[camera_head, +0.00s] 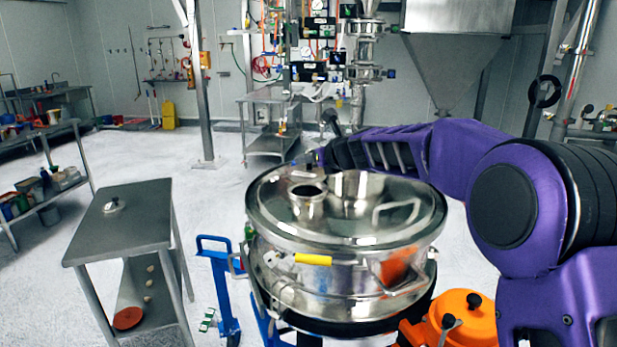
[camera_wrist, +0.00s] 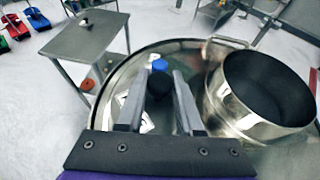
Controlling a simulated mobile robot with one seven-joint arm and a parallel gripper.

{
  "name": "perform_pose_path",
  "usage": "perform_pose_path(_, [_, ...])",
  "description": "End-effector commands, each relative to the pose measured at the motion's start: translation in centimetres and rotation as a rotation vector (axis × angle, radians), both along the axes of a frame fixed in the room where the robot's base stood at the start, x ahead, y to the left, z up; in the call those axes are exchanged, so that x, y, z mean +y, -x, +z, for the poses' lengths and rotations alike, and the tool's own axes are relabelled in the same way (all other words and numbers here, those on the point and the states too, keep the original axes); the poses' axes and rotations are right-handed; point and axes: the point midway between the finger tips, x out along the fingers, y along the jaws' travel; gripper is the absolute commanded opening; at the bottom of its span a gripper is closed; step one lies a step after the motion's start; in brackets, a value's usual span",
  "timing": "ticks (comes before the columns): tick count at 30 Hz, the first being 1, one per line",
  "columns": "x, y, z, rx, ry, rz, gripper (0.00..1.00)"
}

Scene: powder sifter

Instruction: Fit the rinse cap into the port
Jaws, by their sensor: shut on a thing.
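The sifter's round steel lid (camera_head: 400,235) carries a short open collar that looks like the port (camera_head: 308,209). My gripper (camera_wrist: 159,77) is shut on a small dark piece with a blue part, which I take for the rinse cap (camera_wrist: 159,87). The piece lies between the fingertips, over the lid in the wrist view. The fingers hide much of it, and I cannot tell whether it touches the lid or the port. In the head view my arm reaches in from the right behind the lid, and the fingertips are not clear.
A wide steel inlet (camera_wrist: 262,110) stands close to the right of my fingers in the wrist view. The lid has a bent handle (camera_head: 397,212). A side table (camera_head: 135,215) with a small metal piece (camera_head: 114,205) stands at left. Open floor lies beyond.

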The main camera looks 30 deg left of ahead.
Motion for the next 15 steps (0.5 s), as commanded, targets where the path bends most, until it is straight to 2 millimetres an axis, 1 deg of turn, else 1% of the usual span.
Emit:
perform_pose_path(4, [-0.1,-0.1,-1.8,0.003,0.0,-0.002,0.0])
perform_pose_path(6, [0.0,0.0,-3.2,0.002,0.0,-0.001,0.0])
perform_pose_path(7, [0.0,0.0,-3.6,0.002,-0.001,-0.001,0.0])
perform_pose_path(10, [0.0,0.0,-4.2,-0.001,-0.001,-0.001,0.0])
perform_pose_path(15, [0.0,0.0,-4.0,-0.002,0.0,-0.001,0.0])
